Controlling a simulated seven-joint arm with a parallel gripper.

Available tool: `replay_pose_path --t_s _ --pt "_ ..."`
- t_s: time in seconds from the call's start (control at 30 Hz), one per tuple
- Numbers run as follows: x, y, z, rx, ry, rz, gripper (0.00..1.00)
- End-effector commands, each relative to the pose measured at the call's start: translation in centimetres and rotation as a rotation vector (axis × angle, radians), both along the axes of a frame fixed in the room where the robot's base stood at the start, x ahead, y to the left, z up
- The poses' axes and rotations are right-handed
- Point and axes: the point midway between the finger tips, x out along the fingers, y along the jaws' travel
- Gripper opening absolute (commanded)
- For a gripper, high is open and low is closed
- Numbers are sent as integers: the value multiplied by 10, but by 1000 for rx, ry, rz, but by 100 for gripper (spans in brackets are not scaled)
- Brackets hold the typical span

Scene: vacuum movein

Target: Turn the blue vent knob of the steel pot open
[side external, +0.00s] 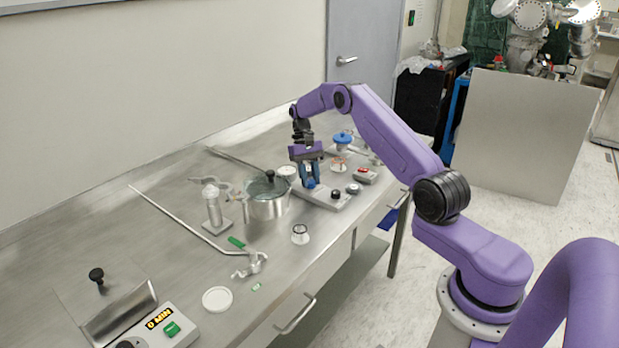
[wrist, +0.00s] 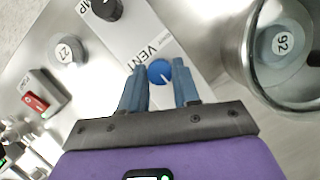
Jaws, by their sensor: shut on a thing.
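The blue vent knob (wrist: 160,73) sits on a pale panel (wrist: 135,38) marked VENT. Its white pointer line slants down and to the right in the wrist view. My gripper (wrist: 159,76) is over the panel, with its blue fingers on either side of the knob, shut on it. In the side view, my gripper (side external: 310,180) points down at the panel (side external: 328,200), and the fingers partly hide the knob. The steel pot (side external: 267,208), with a clear lid and black lid knob, stands left of the panel. In the wrist view, the pot (wrist: 243,75) is at right, with a disc marked 92 showing.
A black knob (wrist: 106,9) is farther along the panel. A red switch box (wrist: 37,102) and a round piece marked 21 (wrist: 70,50) lie beside it. A blue-topped fitting (side external: 343,140) stands behind my gripper. Rods and a timer box (side external: 160,328) lie toward the front left.

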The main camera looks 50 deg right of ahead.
Motion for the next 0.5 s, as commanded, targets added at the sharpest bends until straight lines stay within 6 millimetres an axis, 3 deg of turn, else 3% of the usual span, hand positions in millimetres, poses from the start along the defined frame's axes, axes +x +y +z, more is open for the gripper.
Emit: replay_pose_path --t_s 0.5 --pt "1 -1 2 -2 -6 -102 1"
